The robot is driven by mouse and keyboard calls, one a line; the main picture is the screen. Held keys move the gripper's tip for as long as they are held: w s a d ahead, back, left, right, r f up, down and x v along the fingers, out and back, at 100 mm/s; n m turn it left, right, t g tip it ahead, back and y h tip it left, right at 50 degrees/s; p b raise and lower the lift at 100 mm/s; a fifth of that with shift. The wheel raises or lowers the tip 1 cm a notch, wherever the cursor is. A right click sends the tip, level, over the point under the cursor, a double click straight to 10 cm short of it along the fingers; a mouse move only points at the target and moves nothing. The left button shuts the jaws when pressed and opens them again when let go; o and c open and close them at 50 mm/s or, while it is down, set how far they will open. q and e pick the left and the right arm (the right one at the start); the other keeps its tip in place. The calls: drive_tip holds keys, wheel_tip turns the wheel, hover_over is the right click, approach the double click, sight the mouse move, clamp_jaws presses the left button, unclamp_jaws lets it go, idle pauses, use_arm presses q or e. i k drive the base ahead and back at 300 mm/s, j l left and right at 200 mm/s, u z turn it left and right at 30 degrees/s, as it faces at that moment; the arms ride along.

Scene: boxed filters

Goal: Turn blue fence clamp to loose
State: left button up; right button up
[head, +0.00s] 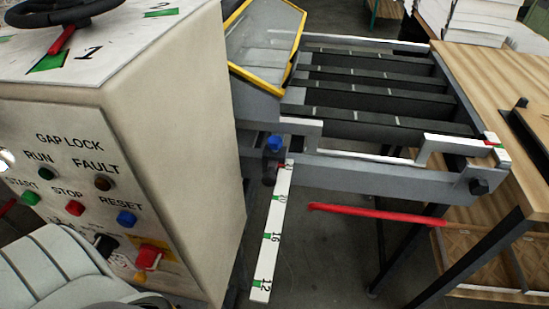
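The blue fence clamp (274,143) is a small blue knob on a dark block at the front rail of the machine's frame, near the middle of the head view. It sits at the upper end of a white scale bar (272,236) with green marks and numbers. The knob is too small to tell whether it is tight or loose.
A beige control cabinet (190,160) with buttons and a handwheel (62,12) fills the left. Dark slats (375,97) span the frame behind the clamp. A red bar (375,214) extends right of the scale. A wooden table (490,85) stands at right.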

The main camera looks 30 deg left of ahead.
sight(274, 142)
drive_tip(key=k+l+u, duration=0.2)
drive_tip(key=l, duration=0.15)
drive_tip(key=l+u, duration=0.15)
drive_tip(key=l, duration=0.2)
drive_tip(key=k+l+u, duration=0.2)
drive_tip(key=l, duration=0.15)
drive_tip(key=l+u, duration=0.2)
drive_tip(key=k+l, duration=0.05)
drive_tip(key=l, duration=0.05)
